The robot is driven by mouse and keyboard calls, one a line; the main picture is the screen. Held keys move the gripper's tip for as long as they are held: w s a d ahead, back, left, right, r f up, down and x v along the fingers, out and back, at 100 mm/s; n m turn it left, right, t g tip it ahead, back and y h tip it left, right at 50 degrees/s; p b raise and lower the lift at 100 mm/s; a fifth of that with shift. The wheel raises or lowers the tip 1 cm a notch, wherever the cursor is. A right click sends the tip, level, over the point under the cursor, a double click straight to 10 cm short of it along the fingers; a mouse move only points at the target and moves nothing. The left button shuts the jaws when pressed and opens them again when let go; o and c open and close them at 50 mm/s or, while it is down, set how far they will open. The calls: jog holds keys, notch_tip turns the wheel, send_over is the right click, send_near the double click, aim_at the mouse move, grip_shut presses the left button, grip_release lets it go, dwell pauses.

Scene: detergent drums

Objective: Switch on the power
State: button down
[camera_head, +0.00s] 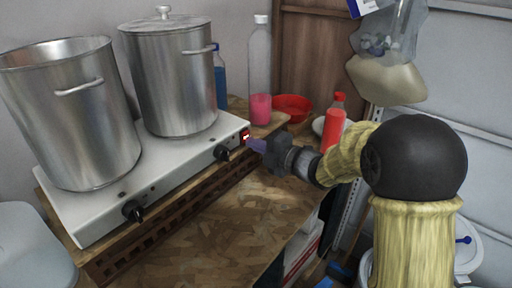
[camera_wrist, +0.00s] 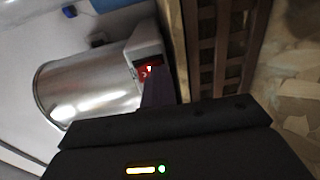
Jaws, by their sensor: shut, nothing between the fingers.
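The white hot plate (camera_head: 150,176) stands on a wooden bench, with two black knobs on its front. A red power switch (camera_head: 245,135) sits at the right end of its front face. The switch also shows in the wrist view (camera_wrist: 147,71), red with white marks. My gripper (camera_head: 256,145) is shut, and its purple fingertips are at the switch or just in front of it. In the wrist view the fingertips (camera_wrist: 158,88) overlap the switch's lower right edge. I cannot tell whether they touch it, nor whether the switch is on or off.
Two steel pots stand on the hot plate: an open one (camera_head: 75,120) and a lidded one (camera_head: 172,85). A bottle of pink liquid (camera_head: 260,105), a red bowl (camera_head: 292,106) and a red bottle (camera_head: 334,122) stand behind my gripper. The bench top (camera_head: 215,225) in front is clear.

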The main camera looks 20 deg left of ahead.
jog(key=f+b+v, duration=0.2)
jog(key=b+v, duration=0.1)
jog(key=v, duration=1)
jog(key=shift+d+f+b, duration=0.3)
jog(key=shift+d+f, duration=0.05)
jog(key=shift+d, duration=0.15)
